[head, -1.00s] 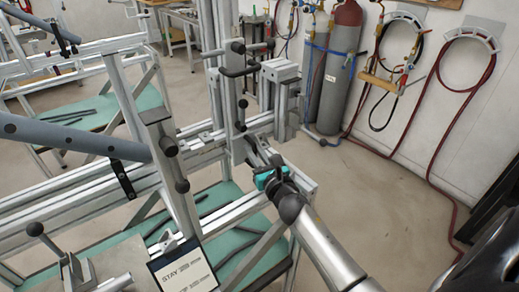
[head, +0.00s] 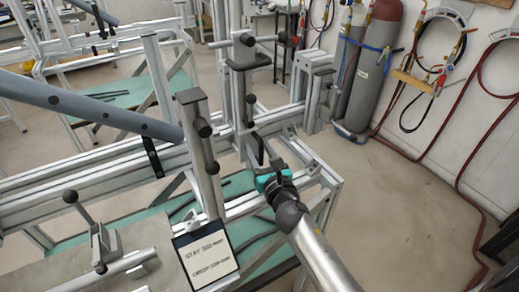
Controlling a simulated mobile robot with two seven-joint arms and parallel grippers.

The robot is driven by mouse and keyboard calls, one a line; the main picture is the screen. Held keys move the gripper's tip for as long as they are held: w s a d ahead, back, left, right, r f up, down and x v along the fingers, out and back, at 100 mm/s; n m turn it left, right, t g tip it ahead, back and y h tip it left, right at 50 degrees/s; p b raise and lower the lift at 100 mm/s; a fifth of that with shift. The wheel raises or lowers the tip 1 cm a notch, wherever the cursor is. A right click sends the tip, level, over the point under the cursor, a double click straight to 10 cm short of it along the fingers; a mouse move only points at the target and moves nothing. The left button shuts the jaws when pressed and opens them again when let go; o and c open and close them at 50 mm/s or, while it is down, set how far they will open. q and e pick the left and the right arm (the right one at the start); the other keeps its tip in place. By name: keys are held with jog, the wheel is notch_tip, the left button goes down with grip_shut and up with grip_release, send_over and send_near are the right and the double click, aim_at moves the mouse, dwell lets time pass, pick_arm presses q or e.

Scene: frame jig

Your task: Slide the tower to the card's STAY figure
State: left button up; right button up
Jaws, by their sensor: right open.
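The tower (head: 243,100) is a silver upright with black levers and knobs, standing on the long aluminium rail of the jig. My right gripper (head: 264,160) is at the tower's lower part, its dark fingers open beside or around a piece there; I cannot tell whether they touch it. The teal band of my right wrist shows just behind. The card (head: 207,261) is a white sheet in a black frame at the bottom, clipped near the front post. Its top line begins with STAY; the figure is too blurred to read. My left gripper is not in view.
A shorter post (head: 198,130) with black knobs stands left of the tower, and an end block (head: 318,88) stands right of it. A blue-grey tube (head: 85,112) comes in from the left. Gas bottles (head: 378,75) and hoses line the wall.

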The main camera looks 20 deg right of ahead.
jog(key=shift+d, duration=0.1)
jog(key=shift+s, duration=0.6)
jog(key=s+a+b, duration=0.1)
jog(key=s+b, duration=0.1)
jog(key=s, duration=1.2)
jog(key=shift+a, duration=0.4)
